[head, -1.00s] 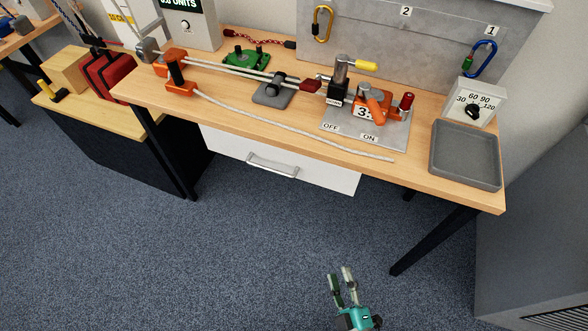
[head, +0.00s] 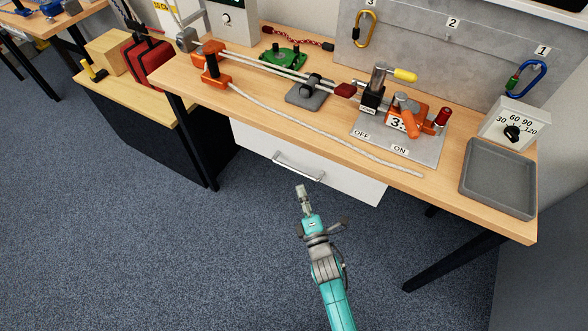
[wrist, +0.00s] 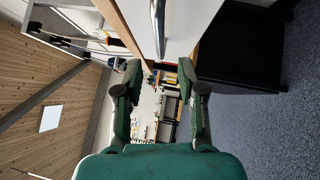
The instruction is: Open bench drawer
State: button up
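The white bench drawer (head: 340,187) hangs shut under the wooden bench top, with a silver bar handle (head: 299,168) on its front. My gripper (head: 302,190) is just in front of and below the handle in the head view. In the wrist view, my gripper (wrist: 158,80) has its two fingers spread apart with nothing between them. The handle (wrist: 157,28) stands upright at the top of the wrist view, beyond the fingertips and apart from them. The drawer front (wrist: 185,25) is beside it.
The bench top (head: 440,195) carries orange blocks with rope, a metal plate (head: 428,150), a grey tray (head: 498,180) and a dial box (head: 513,127). A black cabinet (head: 160,140) stands to the left. Black legs (head: 455,262) stand at the right. The carpet in front is clear.

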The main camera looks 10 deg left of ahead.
aim_at(294, 169)
jog(key=x, duration=0.9)
grip_shut()
